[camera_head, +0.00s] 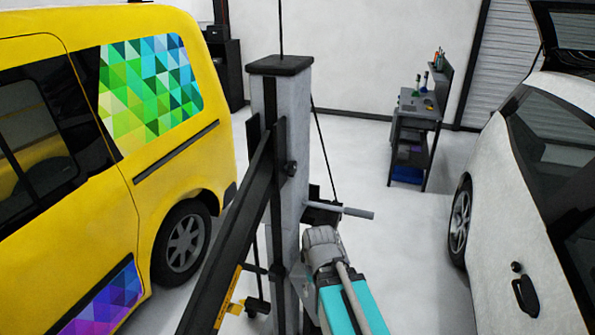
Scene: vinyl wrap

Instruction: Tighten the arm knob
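A small dark round knob (291,168) sits on the right side of a tall grey column (289,105), where a long black arm (238,220) joins it. The arm slopes down to the lower left. This may be the arm knob; I cannot tell whether it is loose or tight. Lower on the column, a grey cylindrical handle (350,211) points right from a black block. A smaller black knob-like part (257,305) shows beside a yellow bracket (232,300) at the bottom. I do not see my gripper in this view.
A yellow van (190,159) with patterned panels stands at left and a white car (505,215) at right. A grey and teal unit (345,305) sits at the column's lower right. A dark workbench (413,125) stands behind. The floor between column and white car is clear.

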